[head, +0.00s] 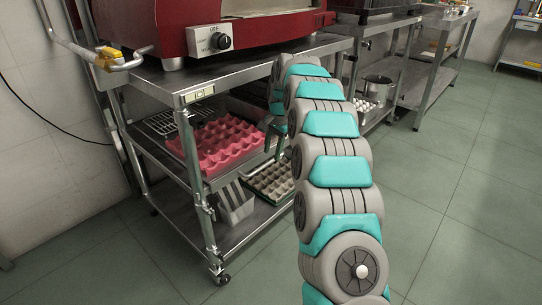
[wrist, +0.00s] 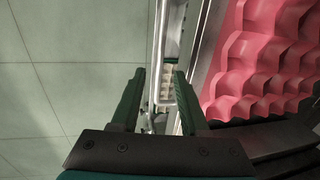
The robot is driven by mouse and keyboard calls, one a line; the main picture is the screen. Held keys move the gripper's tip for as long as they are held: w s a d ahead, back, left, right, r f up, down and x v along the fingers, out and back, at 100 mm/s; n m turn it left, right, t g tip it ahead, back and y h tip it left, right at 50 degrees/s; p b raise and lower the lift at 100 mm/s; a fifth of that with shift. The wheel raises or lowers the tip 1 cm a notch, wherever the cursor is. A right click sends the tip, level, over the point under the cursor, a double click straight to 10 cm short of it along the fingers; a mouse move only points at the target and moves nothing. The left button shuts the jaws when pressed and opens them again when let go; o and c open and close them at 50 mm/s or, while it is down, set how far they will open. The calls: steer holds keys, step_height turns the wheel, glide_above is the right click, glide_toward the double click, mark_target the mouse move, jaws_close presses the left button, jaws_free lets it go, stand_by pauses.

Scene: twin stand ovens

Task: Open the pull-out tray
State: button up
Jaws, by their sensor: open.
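The pull-out tray (head: 229,174) is a grey metal tray under the top of the left stand, with a pink bumpy egg-carton-like sheet (head: 228,142) in it. In the wrist view the tray's metal edge (wrist: 205,62) runs beside the pink sheet (wrist: 265,65). A pale metal bar handle (wrist: 157,62) runs along the tray's front, and its bent end lies between my fingertips. My gripper (wrist: 158,72) is open, one finger on each side of the bar, with gaps showing. In the head view my gripper (head: 274,138) is at the tray's right end, partly hidden by my arm.
A red oven (head: 262,36) stands on top of the stand. The lower shelf (head: 237,232) holds a grey container (head: 235,204) and an egg carton (head: 270,181). A second stand (head: 398,76) is behind my arm. The green tiled floor (head: 450,195) is clear at right.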

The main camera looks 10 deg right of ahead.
steer(key=shift+w+a+f, duration=0.1)
steer(key=shift+f, duration=0.6)
steer(key=shift+w+a+f, duration=0.1)
steer(key=shift+f, duration=0.55)
steer(key=shift+c, duration=0.4)
jaws_close()
